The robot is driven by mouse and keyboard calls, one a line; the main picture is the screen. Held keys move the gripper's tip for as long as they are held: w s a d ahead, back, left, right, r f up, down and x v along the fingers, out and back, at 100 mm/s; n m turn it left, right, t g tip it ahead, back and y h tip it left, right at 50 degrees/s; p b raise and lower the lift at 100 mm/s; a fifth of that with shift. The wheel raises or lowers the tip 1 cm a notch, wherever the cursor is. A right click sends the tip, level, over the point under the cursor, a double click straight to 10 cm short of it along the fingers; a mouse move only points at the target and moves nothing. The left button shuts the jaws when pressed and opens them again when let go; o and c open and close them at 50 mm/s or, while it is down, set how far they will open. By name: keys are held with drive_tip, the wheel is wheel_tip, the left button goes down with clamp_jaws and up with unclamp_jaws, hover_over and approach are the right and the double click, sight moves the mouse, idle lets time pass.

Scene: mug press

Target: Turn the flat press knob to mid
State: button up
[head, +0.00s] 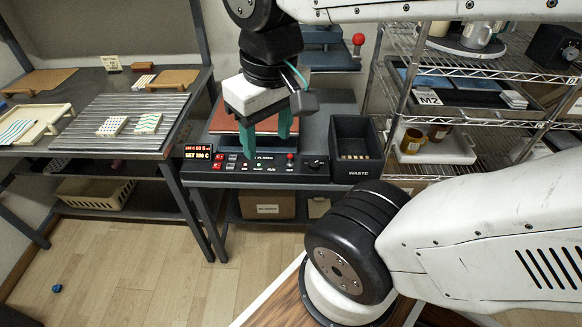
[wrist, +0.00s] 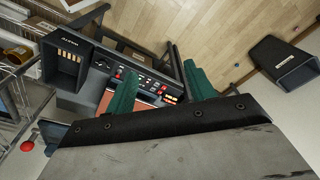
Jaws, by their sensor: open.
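The flat press stands on the dark bench, with a reddish-brown platen (head: 222,120) and a black control panel (head: 262,170) along its front. A dark round knob (head: 314,163) sits near the panel's right end; its setting is too small to read. A red button (head: 290,157) is left of it. My gripper (head: 266,150) is open and empty, its teal fingers pointing down above the press, left of the knob. In the wrist view the fingers (wrist: 155,90) are spread, with the panel (wrist: 135,75) beyond and partly hidden by one finger.
A black waste bin (head: 356,145) stands right of the press. A red lit display (head: 198,152) is at the panel's left. A ribbed rack (head: 135,120) with tiles lies on the left table. Wire shelves (head: 490,65) stand at right. Floor in front is mostly clear.

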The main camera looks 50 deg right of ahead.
drive_tip(key=w+d+f+m, duration=0.4)
drive_tip(key=w+d+m, duration=0.1)
drive_tip(key=w, duration=0.3)
drive_tip(key=m+g, duration=0.1)
drive_tip(key=m, duration=1.2)
hover_over(314, 163)
wheel_tip(314, 163, down, 23)
drive_tip(key=shift+f, duration=0.1)
wheel_tip(314, 163, down, 8)
drive_tip(key=shift+r, duration=0.2)
drive_tip(key=shift+c, duration=0.3)
drive_tip(key=c, duration=0.9)
